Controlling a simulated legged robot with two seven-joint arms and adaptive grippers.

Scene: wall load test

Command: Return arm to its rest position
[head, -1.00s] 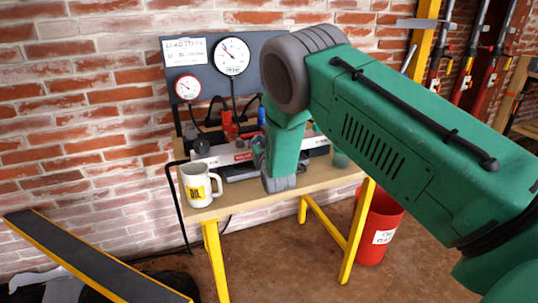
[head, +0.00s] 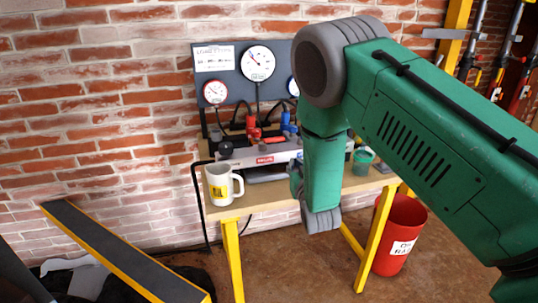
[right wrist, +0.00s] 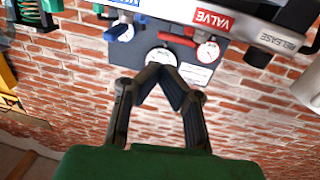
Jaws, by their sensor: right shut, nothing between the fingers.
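My right arm (head: 430,130) is green with grey joints. It reaches in from the right of the head view, bends at a grey elbow, and its forearm (head: 322,170) hangs down before the bench. Its gripper is mostly hidden behind the forearm there. In the right wrist view my right gripper (right wrist: 160,72) has its dark fingers closed together at the tips, with nothing between them. Beyond them, upside down, are the gauge panel (right wrist: 140,48) and the light bar with the red VALVE label (right wrist: 213,20). My left gripper is not in view.
A wooden bench (head: 270,197) with yellow legs carries a white mug (head: 220,185), the test rig (head: 262,158) and a green cup (head: 363,160). A red bin (head: 400,235) stands at right. A yellow-edged dark ramp or beam (head: 120,250) lies at lower left. Brick wall behind.

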